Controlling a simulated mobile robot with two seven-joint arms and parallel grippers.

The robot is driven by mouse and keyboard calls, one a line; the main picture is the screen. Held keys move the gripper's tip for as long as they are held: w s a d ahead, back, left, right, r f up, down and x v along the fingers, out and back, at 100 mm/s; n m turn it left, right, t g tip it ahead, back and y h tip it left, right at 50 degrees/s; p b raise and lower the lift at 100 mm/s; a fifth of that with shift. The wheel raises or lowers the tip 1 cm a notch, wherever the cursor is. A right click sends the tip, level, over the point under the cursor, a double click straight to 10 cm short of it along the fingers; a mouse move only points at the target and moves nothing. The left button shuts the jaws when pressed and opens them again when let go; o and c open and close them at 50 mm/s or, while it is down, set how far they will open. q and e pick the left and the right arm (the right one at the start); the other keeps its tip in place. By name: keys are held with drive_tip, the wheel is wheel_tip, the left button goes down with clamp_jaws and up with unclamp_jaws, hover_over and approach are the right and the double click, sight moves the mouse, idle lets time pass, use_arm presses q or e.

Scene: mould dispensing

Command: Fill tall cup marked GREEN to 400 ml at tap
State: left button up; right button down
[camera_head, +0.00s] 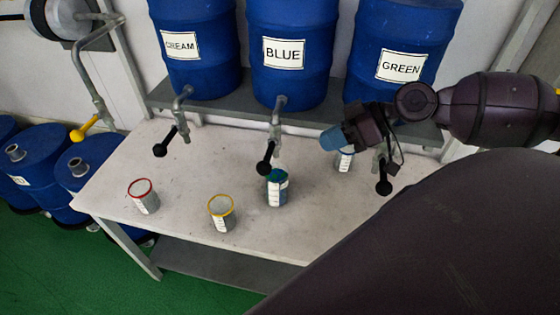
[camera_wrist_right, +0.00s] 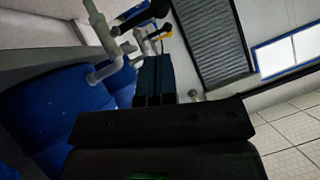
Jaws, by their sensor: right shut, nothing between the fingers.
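The blue drum labelled GREEN (camera_head: 405,45) stands on the shelf at the right. Its tap has a black handle (camera_head: 384,187), partly hidden by my right wrist. A clear cup with a white scale (camera_head: 344,161) stands on the table near that tap. My gripper hides its upper part, so its rim colour and level cannot be read. My right gripper (camera_head: 331,140) is shut and empty, with blue fingers just above and left of this cup; contact cannot be told. The fingers (camera_wrist_right: 154,78) also show in the right wrist view, near black and yellow tap handles. My left gripper is out of view.
A green-rimmed cup (camera_head: 277,188) with dark blue sides stands left of my gripper. Yellow-rimmed (camera_head: 221,213) and red-rimmed (camera_head: 143,196) cups stand further left. CREAM (camera_head: 195,50) and BLUE (camera_head: 290,52) drums have taps over the table (camera_head: 180,225).

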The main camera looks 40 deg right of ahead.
sight(268, 157)
drive_tip(key=b+x, duration=0.2)
drive_tip(key=x, duration=1)
drive_tip(key=shift+b, duration=0.3)
drive_tip(key=shift+w+f, duration=0.1)
